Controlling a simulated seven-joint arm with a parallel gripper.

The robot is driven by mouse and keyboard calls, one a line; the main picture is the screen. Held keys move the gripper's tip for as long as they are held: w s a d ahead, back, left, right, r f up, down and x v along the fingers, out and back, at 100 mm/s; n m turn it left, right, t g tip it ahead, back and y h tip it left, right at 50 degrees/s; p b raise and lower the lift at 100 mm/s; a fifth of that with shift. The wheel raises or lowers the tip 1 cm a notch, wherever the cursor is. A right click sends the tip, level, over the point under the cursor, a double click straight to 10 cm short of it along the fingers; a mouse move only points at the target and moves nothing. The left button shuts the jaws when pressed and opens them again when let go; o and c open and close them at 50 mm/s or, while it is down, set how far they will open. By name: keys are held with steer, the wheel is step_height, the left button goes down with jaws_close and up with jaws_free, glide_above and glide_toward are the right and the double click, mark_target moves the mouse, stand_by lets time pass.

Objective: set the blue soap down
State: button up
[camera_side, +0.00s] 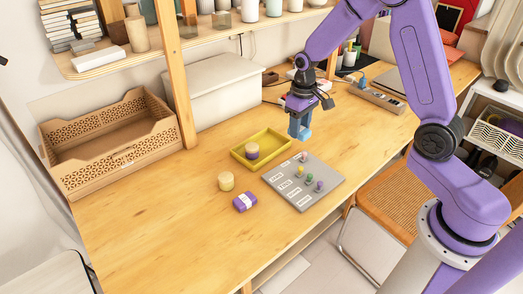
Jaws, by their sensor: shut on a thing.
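My gripper (300,122) hangs above the table, near the back right corner of the yellow tray and the back edge of the grey board. It is shut on a blue piece, which I take to be the blue soap (304,133). The fingers and the soap are small here, so their exact outlines are hard to separate. The soap appears held above the tabletop, clear of the tray and board.
The grey board (299,205) carries white labels and several small coloured pieces. A purple block (245,202) and a yellow round piece (226,181) stand in front.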

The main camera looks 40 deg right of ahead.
steer(key=shift+w+d, duration=0.2)
steer(key=shift+d, duration=0.15)
steer(key=shift+w+d+f, duration=0.15)
steer(key=shift+w, duration=0.2)
steer(key=w+f, duration=0.4)
steer(key=w, duration=0.4)
glide_above(270, 144)
steer(key=f, duration=0.5)
steer(key=shift+s+f, duration=0.1)
steer(key=shift+s, duration=0.15)
steer(key=shift+w+f, duration=0.15)
steer(key=shift+f, duration=1.6)
steer(key=shift+f, duration=0.1)
steer(key=o, duration=1.1)
